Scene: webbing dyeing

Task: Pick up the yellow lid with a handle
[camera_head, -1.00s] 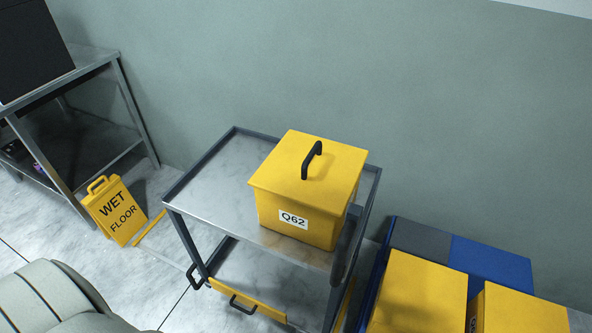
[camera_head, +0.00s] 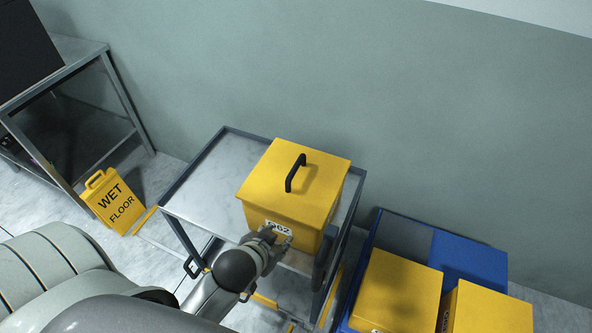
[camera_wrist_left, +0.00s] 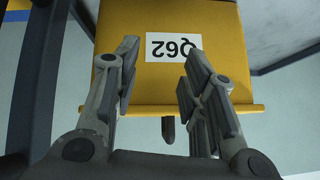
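The yellow lid (camera_head: 318,172) sits on the yellow box (camera_head: 262,214), with a black arched handle (camera_head: 295,173) standing up from its top. The box stands on the grey metal cart and carries a white "Q62" label. My left gripper (camera_head: 277,235) is in front of the box's label side, below the lid's rim, and covers part of the label. In the left wrist view, my left gripper (camera_wrist_left: 158,78) has its fingers spread apart with nothing between them. The label (camera_wrist_left: 173,47), the lid's edge (camera_wrist_left: 200,108) and the handle's tip (camera_wrist_left: 168,130) show beyond it. My right gripper is not in view.
The cart's raised rim (camera_head: 190,168) surrounds its top, which is clear left of the box. A blue platform (camera_head: 468,260) with more yellow boxes (camera_head: 397,292) stands at the right. A yellow wet floor sign (camera_head: 113,201) and a metal table (camera_head: 80,62) are at the left.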

